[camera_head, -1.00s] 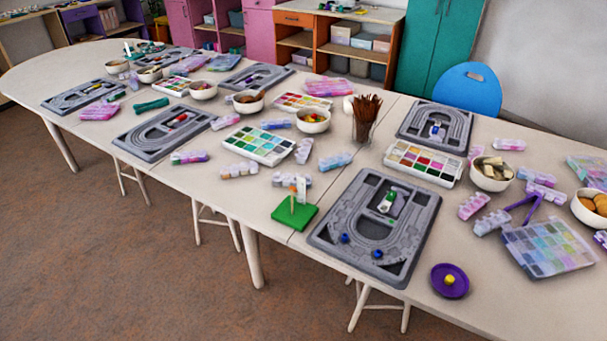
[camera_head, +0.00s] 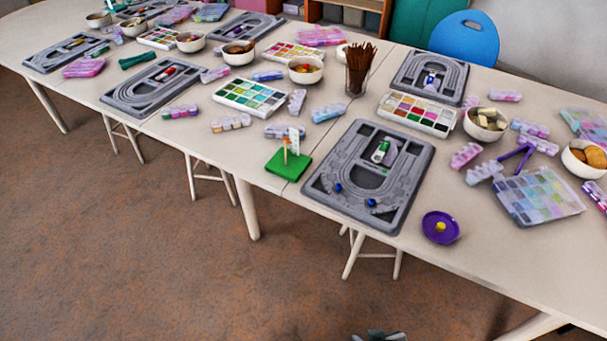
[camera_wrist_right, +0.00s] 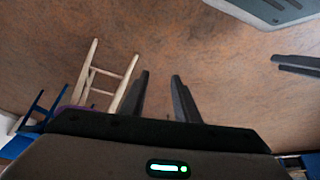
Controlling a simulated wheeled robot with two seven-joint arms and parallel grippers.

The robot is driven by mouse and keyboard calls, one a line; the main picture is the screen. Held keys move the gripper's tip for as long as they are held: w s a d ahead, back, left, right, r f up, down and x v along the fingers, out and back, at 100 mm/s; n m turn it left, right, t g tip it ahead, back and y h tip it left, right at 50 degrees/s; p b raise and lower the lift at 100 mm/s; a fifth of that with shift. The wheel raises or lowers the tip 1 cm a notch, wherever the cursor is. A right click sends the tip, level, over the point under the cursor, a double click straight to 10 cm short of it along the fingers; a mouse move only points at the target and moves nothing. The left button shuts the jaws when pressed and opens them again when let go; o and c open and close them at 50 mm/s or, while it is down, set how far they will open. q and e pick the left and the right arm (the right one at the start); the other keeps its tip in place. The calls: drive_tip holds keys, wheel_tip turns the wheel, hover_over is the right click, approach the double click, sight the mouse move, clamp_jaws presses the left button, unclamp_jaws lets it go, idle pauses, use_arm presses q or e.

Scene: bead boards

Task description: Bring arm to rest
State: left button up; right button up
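My right gripper (camera_head: 378,336) barely shows at the bottom edge of the head view, low in front of the table and apart from it. In the right wrist view my right gripper (camera_wrist_right: 160,76) has its two dark fingers apart with nothing between them, over the brown floor. Dark finger-like bars at the right edge of the wrist view may belong to my left gripper (camera_wrist_right: 298,66); their opening is unclear. The head view does not show the left gripper. The nearest bead board (camera_head: 402,205) lies flat on the table with blue beads on it.
The long table (camera_head: 330,228) carries boards, bowls and boxes. A green stand (camera_head: 288,165) and a purple dish (camera_head: 440,227) are near its front edge. White stool legs (camera_head: 375,254) stand below. The brown floor (camera_head: 140,240) in front is open.

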use_arm(q)
drive_tip(key=shift+s, duration=0.25)
use_arm(e)
drive_tip(key=s+a+f+t+y, duration=0.1)
drive_tip(key=s+a+f+t, duration=0.1)
drive_tip(key=f, duration=1.4)
drive_tip(key=shift+s+a+f, duration=0.2)
drive_tip(key=shift+s+a, duration=0.25)
drive_tip(key=shift+s, duration=0.05)
